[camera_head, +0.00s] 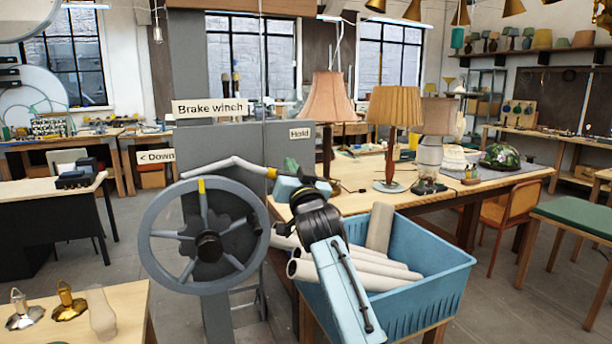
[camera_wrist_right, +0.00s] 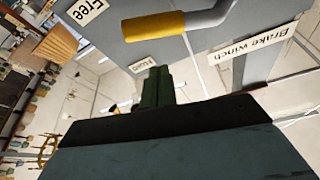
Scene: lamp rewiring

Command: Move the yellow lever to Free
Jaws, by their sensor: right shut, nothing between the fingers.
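The lever is a bent grey rod (camera_head: 235,164) on the grey brake winch housing (camera_head: 215,145), and its yellow grip (camera_head: 272,173) is at the right end. The yellow grip (camera_wrist_right: 153,25) shows near the top of the right wrist view, with a "Free" label (camera_wrist_right: 87,10) to its left and a "Hold" label (camera_wrist_right: 143,64) below it. My right gripper (camera_head: 291,164) is shut and empty, just right of the grip in the head view. In the right wrist view its dark green fingers (camera_wrist_right: 156,76) appear apart from the grip. The "Free" label cannot be made out in the head view. My left gripper is out of view.
A grey handwheel (camera_head: 147,235) stands in front of the housing. A blue crate (camera_head: 420,290) with rolled tubes (camera_head: 375,268) sits below my right arm. A wooden table with several lamps is behind it. Brass lamp parts (camera_head: 68,302) lie on a table at the front left.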

